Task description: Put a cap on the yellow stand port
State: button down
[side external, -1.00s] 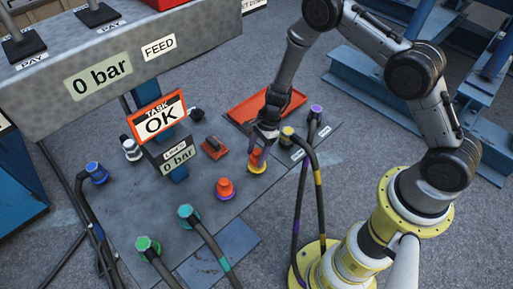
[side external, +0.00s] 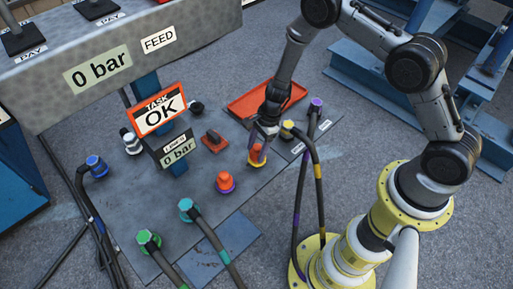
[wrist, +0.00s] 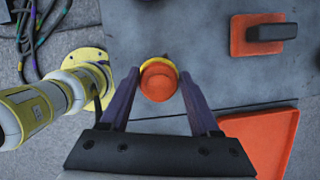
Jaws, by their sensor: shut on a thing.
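An orange cap (wrist: 158,82) sits at the yellow stand port (wrist: 174,67), whose yellow rim shows around the cap's far edge in the wrist view. In the side view the orange cap (side external: 254,154) is upright on the yellow-ringed port (side external: 255,163). My gripper (wrist: 159,78) is shut on this cap, with a purple finger on each side. In the side view my gripper (side external: 262,146) reaches down from above and partly hides the cap. How fully the cap is seated cannot be told.
Another orange cap (side external: 225,180) sits on a purple-ringed port. Yellow-ended (side external: 288,127) and purple-ended (side external: 316,103) hoses stand close right of my gripper. An orange tray (side external: 240,105) lies behind, a red-based block (side external: 214,141) to the left. A sign (side external: 160,110) reads "TASK OK".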

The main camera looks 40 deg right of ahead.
jog(key=shift+f, duration=0.2)
jog(key=shift+c, duration=0.2)
grip_release()
jog(key=w+v, duration=0.1)
jog(key=v, duration=1.3)
jog(key=shift+s, duration=0.45)
